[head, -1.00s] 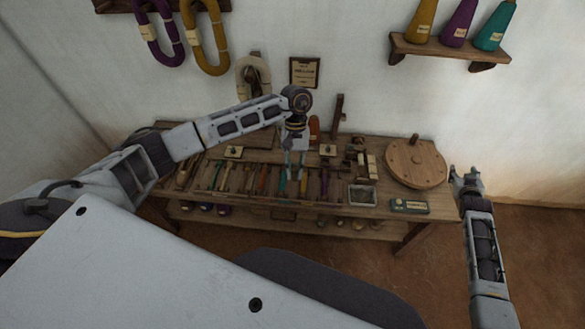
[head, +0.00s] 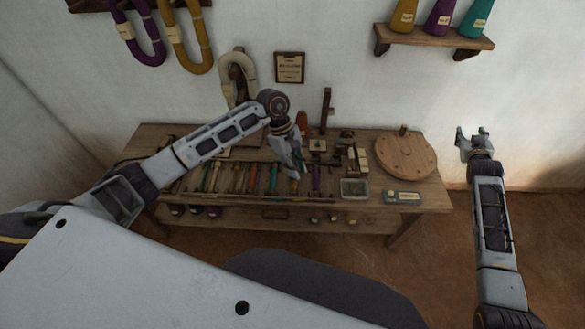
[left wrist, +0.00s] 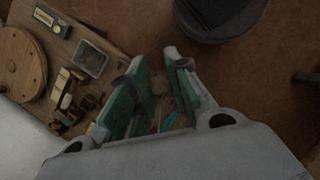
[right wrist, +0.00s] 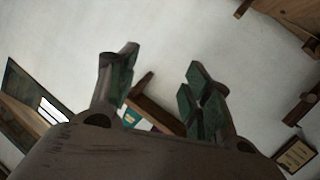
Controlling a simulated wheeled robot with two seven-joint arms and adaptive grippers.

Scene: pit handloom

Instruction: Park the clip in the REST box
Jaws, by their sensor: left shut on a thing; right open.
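My left gripper (head: 299,170) hangs tilted above the front middle of the wooden workbench (head: 425,190), over a slotted rack of coloured tools. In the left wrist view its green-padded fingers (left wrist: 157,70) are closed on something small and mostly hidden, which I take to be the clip. Its shape cannot be made out. No REST lettering is readable. A small open grey-lined tray (head: 354,188) stands at the right front of the bench, and it also shows in the left wrist view (left wrist: 90,60). My right gripper (head: 472,133) is open and empty, right of the bench.
A labelled teal block (head: 402,197) lies right of the tray. A round wooden disc (head: 406,157) with a knob sits behind it. Small wooden parts (head: 352,157) and an upright post (head: 326,110) stand near the back. A shelf with cones (head: 435,38) hangs above.

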